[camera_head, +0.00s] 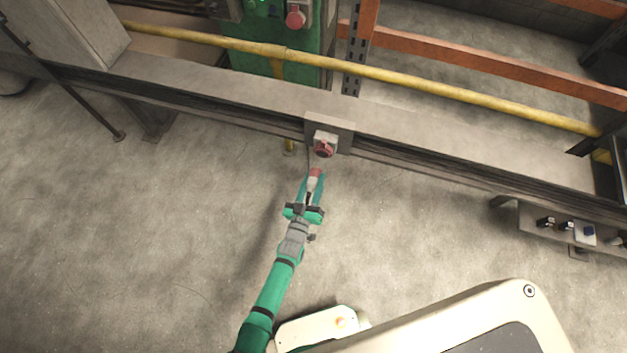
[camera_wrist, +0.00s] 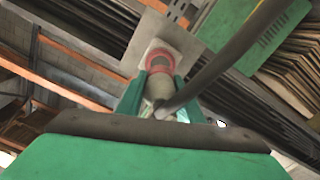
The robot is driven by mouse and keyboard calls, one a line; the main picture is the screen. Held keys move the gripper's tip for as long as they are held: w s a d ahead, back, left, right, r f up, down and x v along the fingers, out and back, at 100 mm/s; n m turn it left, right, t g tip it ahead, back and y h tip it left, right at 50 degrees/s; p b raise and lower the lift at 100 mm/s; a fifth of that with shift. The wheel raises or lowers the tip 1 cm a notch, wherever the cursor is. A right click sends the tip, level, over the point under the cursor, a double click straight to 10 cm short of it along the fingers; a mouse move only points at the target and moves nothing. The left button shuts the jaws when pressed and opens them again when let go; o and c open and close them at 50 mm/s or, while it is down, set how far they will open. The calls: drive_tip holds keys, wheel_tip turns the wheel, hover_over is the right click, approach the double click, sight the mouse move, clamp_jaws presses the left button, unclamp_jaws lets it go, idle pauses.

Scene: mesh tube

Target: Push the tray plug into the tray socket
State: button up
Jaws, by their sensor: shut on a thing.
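The tray plug (camera_head: 314,178), pale with a red front end, is held between the teal fingers of my gripper (camera_head: 311,188), with the red end toward the socket. The tray socket (camera_head: 324,147), a red round face on a pale housing, sits on a grey plate on the side of the long metal tray. In the head view a small gap shows between plug and socket. In the wrist view the pale plug body (camera_wrist: 158,88) lies between the fingers, in line with red rings ahead of it. Plug and socket overlap there, so their gap cannot be judged.
A dark cable (camera_wrist: 235,50) runs from near the plug to the upper right. The metal tray (camera_head: 430,135) spans the scene, with a yellow pipe (camera_head: 400,80) behind it. A panel with several connectors (camera_head: 567,225) stands at right. The floor around my arm is clear.

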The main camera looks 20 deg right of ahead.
drive_tip(key=shift+w, duration=0.1)
drive_tip(key=shift+x, duration=2.8)
drive_tip(key=shift+d, duration=0.1)
drive_tip(key=shift+w, duration=0.1)
idle(0.5)
drive_tip(key=shift+w+d, duration=0.35)
